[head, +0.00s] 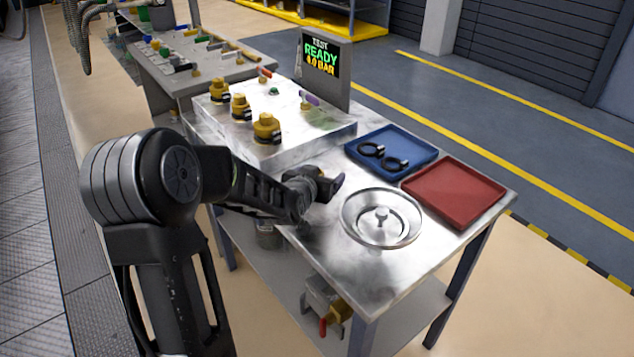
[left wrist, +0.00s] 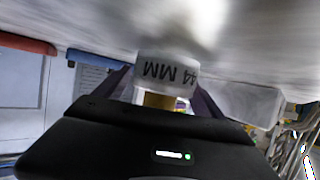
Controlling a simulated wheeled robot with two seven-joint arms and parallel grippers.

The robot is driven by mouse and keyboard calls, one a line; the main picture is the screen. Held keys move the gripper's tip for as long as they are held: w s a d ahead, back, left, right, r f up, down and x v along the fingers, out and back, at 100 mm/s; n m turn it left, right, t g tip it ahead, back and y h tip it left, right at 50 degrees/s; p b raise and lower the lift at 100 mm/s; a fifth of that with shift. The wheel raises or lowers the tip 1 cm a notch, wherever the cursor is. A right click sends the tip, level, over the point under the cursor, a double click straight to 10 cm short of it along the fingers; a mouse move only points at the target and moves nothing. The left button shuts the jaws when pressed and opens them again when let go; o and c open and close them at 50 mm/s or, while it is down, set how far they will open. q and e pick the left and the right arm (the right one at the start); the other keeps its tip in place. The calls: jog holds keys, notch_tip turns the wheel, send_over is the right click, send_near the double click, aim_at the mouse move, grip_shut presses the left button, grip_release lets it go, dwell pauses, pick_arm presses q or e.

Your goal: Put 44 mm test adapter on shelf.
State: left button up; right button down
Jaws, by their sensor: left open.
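My left gripper (head: 331,183) is low over the steel bench top, between the raised block and the round steel dish. In the left wrist view its open fingers (left wrist: 162,100) stand on either side of the test adapter (left wrist: 165,70). The adapter has a pale collar marked 44 MM, upside down in that picture, and a brass part between the fingers. I cannot tell whether the fingers touch it. In the head view the adapter is hidden by my gripper. The lower shelf (head: 402,318) of the bench shows under the top. My right gripper is not in view.
Several yellow fittings, including one front fitting (head: 266,128), stand on the raised block (head: 318,138). A blue tray (head: 402,142) with two black rings, a red tray (head: 455,190) and a round dish (head: 365,232) occupy the right side. A fitting with a red handle (head: 323,327) hangs below.

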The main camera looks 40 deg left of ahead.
pick_arm(q)
jog(key=c, duration=1.6)
jog(key=shift+r, duration=0.15)
notch_tip(320, 180, up, 10)
jog(key=shift+f+p, duration=0.1)
jog(key=shift+p, duration=0.55)
